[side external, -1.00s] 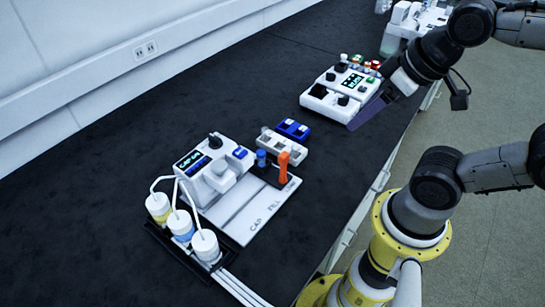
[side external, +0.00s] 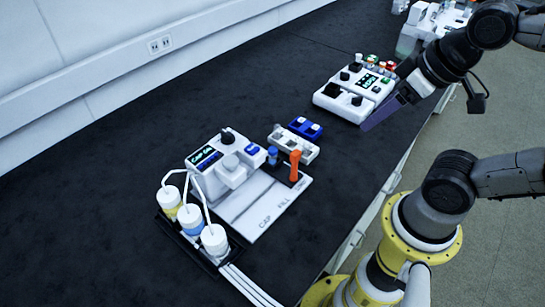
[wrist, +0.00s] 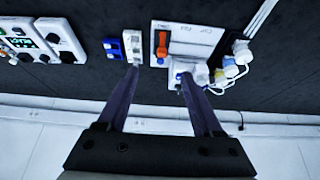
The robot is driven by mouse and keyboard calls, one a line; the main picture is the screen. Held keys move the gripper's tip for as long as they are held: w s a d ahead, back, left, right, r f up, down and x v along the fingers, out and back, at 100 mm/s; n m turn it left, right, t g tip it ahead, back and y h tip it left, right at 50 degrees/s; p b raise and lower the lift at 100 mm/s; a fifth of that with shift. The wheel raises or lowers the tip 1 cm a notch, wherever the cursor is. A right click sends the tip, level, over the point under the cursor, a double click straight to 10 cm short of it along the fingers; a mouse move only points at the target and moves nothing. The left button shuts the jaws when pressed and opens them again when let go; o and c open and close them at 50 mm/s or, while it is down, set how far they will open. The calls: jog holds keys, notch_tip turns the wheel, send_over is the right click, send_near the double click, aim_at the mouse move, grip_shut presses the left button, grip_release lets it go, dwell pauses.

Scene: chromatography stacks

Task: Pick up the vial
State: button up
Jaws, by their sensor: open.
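My gripper (side external: 380,115) hangs over the bench edge by the far keypad box, open and empty. In the wrist view, its two purple fingers (wrist: 158,74) stand apart, with the bench beyond them. No vial is clearly readable. A small blue rack (side external: 305,129) holds white-topped pieces that may be vials; it also shows in the wrist view (wrist: 112,48). A white rack (side external: 293,146) stands beside it, with small pieces in it. A small blue upright piece (side external: 272,157) on the capping station may be a vial or a knob; I cannot tell. My gripper touches none of these.
The white capping station (side external: 225,165) has an orange lever (side external: 295,166) and a lettered plate. Several white-capped bottles (side external: 215,240) with tubes stand at its front left. A white keypad box (side external: 350,92) is near my gripper. The dark bench is clear on the left.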

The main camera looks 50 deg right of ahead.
dwell(0.5)
jog(key=w+r+n, duration=0.4)
jog(key=w+n, duration=0.4)
jog(key=n, duration=0.2)
jog(key=n+g, duration=0.6)
jog(key=n, duration=0.2)
send_over(273, 149)
jog(key=f, duration=2.3)
jog(key=shift+s+a+f, duration=0.15)
jog(key=shift+s+f, duration=0.05)
jog(key=shift+s, duration=0.05)
jog(key=shift+w+f, duration=0.2)
jog(key=shift+f, duration=2.85)
grip_shut()
